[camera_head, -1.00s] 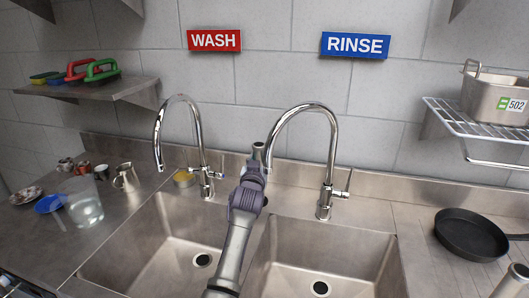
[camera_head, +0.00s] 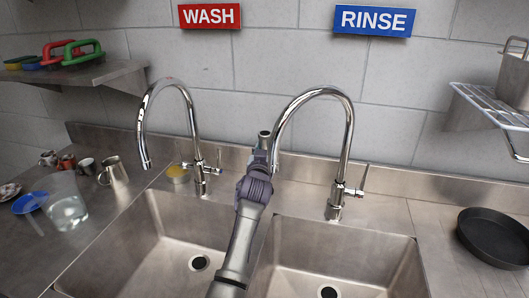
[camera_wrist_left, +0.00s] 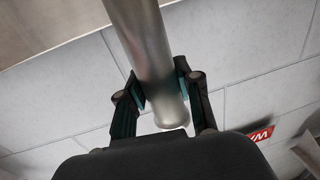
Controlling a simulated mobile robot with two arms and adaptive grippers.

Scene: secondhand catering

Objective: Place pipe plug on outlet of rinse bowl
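The pipe plug is a grey metal tube; its upper end (camera_head: 264,135) shows in the head view, the rest hidden by my arm. In the left wrist view the tube (camera_wrist_left: 148,50) runs between the fingers. My left gripper (camera_head: 257,162) is shut on it, over the divider between the bowls and near the back edge; its fingers also show in the left wrist view (camera_wrist_left: 160,92). The rinse bowl (camera_head: 375,265) is the right sink, under the RINSE sign. Its dark round outlet (camera_head: 328,292) is uncovered at the bottom picture edge. My right gripper is not in view.
Two tall curved taps, one by the wash bowl (camera_head: 198,140) and one by the rinse bowl (camera_head: 346,150), stand close on either side of the gripper. The wash bowl (camera_head: 150,255) is empty. A black pan (camera_head: 495,238) lies right; a clear jug (camera_head: 66,205) stands left.

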